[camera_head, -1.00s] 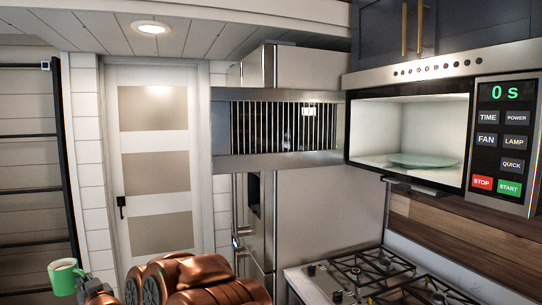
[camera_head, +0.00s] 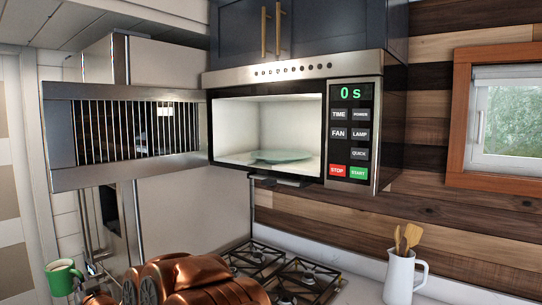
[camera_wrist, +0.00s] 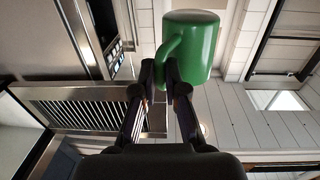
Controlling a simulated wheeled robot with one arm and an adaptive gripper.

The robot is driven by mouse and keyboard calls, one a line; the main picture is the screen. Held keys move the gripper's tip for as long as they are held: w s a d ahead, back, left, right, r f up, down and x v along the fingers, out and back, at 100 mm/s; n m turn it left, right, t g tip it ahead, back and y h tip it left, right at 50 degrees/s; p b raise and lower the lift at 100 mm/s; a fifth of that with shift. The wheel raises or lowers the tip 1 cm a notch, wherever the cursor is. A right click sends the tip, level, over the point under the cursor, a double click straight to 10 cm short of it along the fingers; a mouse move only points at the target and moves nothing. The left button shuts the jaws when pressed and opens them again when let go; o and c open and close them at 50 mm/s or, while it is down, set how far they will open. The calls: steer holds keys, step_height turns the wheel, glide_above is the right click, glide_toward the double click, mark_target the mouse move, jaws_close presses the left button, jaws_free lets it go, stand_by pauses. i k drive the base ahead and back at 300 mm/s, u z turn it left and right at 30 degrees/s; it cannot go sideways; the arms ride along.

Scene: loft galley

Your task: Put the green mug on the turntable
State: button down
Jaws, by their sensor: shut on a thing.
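The green mug (camera_head: 63,277) is at the lower left of the head view, upright, with a pale inside. My gripper (camera_wrist: 172,88) is shut on the mug's handle; the mug (camera_wrist: 201,42) hangs beyond the fingertips in the wrist view. In the head view the fingers are mostly hidden behind my copper-coloured arm. The turntable (camera_head: 281,156) is a pale glass disc on the floor of the microwave (camera_head: 228,171), whose cavity is open to view. The mug is well to the left of the microwave and lower than it.
The microwave door (camera_head: 125,135), with a barred window, stands swung open to the left. Below are a gas stove (camera_head: 285,275) and a white jug (camera_head: 399,277) with wooden utensils on the counter. Dark cupboards (camera_head: 340,30) hang above the microwave.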

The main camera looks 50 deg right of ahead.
mark_target(279, 155)
steer(key=z, duration=0.05)
steer(key=i, duration=1)
steer(key=z, duration=0.05)
